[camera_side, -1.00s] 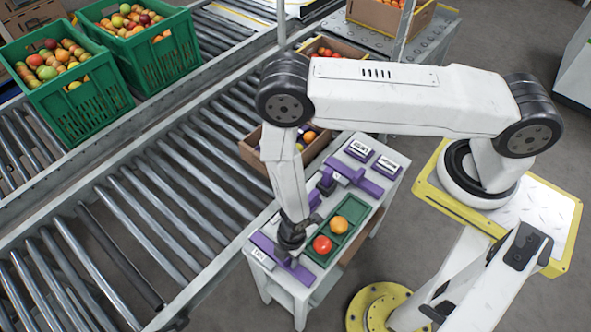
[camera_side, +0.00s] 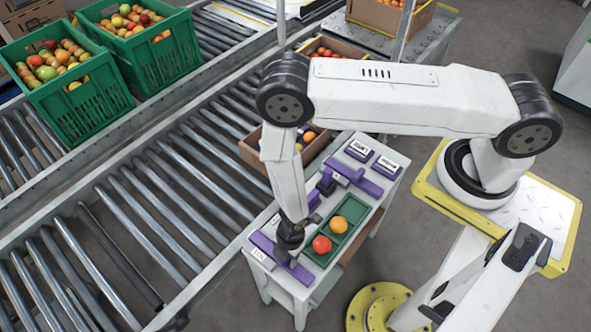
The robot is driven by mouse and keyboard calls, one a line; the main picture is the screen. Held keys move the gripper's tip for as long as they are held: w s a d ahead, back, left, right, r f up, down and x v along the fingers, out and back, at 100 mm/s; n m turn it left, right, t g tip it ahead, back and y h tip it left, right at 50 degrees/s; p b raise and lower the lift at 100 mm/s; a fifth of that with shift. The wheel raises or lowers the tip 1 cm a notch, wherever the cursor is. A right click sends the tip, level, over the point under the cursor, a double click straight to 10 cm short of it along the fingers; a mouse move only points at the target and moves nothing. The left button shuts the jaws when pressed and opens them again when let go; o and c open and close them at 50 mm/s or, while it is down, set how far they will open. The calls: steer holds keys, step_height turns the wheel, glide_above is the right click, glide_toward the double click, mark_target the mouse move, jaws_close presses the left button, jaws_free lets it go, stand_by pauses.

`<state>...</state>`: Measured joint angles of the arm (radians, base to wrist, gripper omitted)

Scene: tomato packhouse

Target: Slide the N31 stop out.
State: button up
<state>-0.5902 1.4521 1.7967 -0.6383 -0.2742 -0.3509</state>
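A long purple bar (camera_side: 302,273) lies across the near end of the small white table (camera_side: 309,294). A white label (camera_side: 258,254) sits beside its left end; its text is too small to read surely, so I cannot confirm it is the N31 stop. My gripper (camera_side: 289,254) points down at the bar's middle and hides that part. Whether its fingers are open or shut on the bar is too small and dark to tell. Beside it, a green tray (camera_side: 351,229) holds a red tomato (camera_side: 321,244) and an orange one (camera_side: 339,225).
A cardboard box (camera_side: 251,153) of fruit stands behind the table. A roller conveyor (camera_side: 150,220) runs along its left side, with green crates (camera_side: 80,105) beyond.

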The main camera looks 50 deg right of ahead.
steer(key=shift+s+f, duration=0.15)
steer(key=shift+f, duration=0.15)
jaws_close()
